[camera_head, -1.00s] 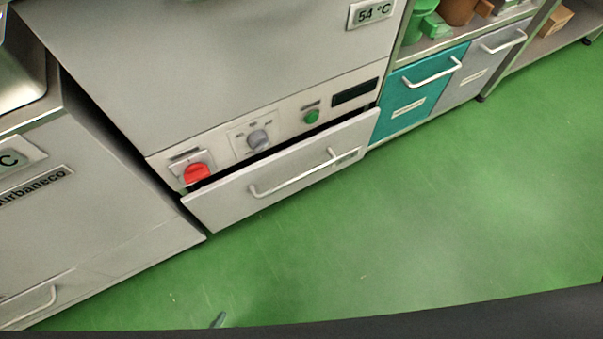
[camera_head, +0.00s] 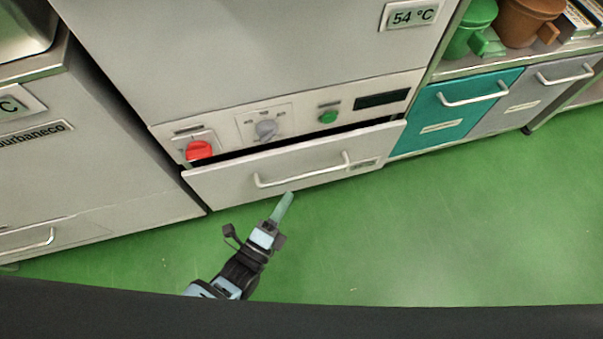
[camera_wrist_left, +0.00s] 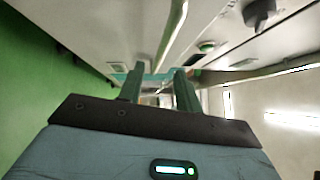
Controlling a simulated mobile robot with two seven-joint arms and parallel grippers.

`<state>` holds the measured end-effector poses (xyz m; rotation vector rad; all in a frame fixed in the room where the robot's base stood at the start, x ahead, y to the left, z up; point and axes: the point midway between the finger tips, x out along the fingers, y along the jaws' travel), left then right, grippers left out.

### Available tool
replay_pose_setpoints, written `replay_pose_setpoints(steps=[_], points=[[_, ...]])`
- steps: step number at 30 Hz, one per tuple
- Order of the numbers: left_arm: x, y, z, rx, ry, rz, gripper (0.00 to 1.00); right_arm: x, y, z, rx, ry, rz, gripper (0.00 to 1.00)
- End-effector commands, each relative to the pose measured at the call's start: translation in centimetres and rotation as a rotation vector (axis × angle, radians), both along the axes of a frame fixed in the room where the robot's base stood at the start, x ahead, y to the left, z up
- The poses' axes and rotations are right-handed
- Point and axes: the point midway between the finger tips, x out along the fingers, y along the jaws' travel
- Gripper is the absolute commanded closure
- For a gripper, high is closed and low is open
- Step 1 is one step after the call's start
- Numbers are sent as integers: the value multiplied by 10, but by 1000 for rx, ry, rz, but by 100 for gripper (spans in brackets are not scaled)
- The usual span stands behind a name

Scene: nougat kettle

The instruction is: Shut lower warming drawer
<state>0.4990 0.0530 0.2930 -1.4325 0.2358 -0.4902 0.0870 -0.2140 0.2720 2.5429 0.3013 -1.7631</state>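The lower warming drawer (camera_head: 220,187) is a pale grey front with a white bar handle (camera_head: 300,177). It stands slightly open, with a dark gap along its top edge below the control panel. My left gripper (camera_head: 285,202) is just below and in front of the handle in the head view, seen edge-on. In the left wrist view its two green fingers (camera_wrist_left: 158,88) are apart with nothing held between them. The pale handle (camera_wrist_left: 174,36) passes just above the fingers there; whether they touch it is unclear. My right gripper is out of view.
A teal drawer (camera_head: 462,110) is to the right, and another grey cabinet (camera_head: 80,170) to the left. The green floor (camera_head: 440,230) in front is clear.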

Motion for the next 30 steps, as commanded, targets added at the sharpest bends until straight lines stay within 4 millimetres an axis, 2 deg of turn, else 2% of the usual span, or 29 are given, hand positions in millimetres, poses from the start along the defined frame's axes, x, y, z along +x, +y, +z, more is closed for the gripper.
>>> replay_pose_setpoints(steps=[16,28,30], points=[[60,-32,9,-3,-1,-1,66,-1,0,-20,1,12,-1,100],[67,-35,11,-3,1,0,66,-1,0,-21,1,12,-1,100],[67,-35,11,-3,1,0,72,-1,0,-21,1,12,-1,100]])
